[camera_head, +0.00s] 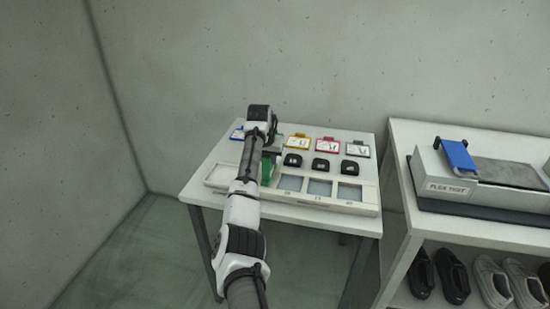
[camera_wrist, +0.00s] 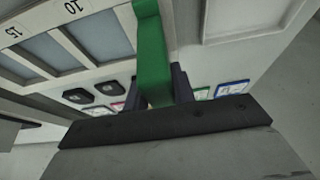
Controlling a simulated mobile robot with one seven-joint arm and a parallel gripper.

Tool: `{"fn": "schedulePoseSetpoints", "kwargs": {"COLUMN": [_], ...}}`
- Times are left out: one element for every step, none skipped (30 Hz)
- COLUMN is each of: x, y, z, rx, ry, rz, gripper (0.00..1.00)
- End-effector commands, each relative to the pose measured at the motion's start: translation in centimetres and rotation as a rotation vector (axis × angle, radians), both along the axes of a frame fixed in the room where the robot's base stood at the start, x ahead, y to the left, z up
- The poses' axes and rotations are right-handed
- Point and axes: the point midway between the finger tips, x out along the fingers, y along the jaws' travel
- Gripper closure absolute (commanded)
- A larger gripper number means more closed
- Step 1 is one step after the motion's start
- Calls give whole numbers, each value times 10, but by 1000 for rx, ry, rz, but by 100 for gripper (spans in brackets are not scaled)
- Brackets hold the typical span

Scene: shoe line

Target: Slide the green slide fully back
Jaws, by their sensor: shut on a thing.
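The green slide (camera_wrist: 151,55) is a long green bar in the wrist view. It runs up from between my fingers along the white panel. In the head view part of it shows as a green strip (camera_head: 267,170), the rest covered by my arm. My gripper (camera_wrist: 160,84) has its two dark fingers on either side of the green slide, shut on it. In the head view the gripper is mostly hidden behind my own wrist. How far along its travel the slide stands cannot be told.
The white tray panel (camera_head: 330,206) has several windowed compartments and a pale compartment at left. Black blocks (camera_head: 320,164) and coloured cards (camera_head: 328,145) lie behind it on the white table. A shelf (camera_head: 395,200) with a flex test unit (camera_head: 451,187) and shoes stands to the right.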

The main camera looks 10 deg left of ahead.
Motion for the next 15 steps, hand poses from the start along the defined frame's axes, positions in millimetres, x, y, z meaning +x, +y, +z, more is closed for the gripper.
{"fn": "schedulePoseSetpoints", "kwargs": {"x": [0,0,0,0,0,0,0,0,0,0,0,0,0,0,0], "y": [4,4,4,4,4,5,5,5,5,5,5,5,5,5,4], "z": [2,2,2,2,2,2,2,2,2,2,2,2,2,2,2], "rx": [2,3,3,3,3,4,4,4,4,5,5,5,5,4,4], "ry": [-3,-4,-4,-4,-5,-5,-6,-6,-6,-6,-7,-7,-7,-6,-6], "rz": [2,2,2,2,2,3,3,3,4,4,4,4,4,4,4], "gripper": [100,100,100,100,100,100,100,100,100,73,70,64,60,56,53]}}
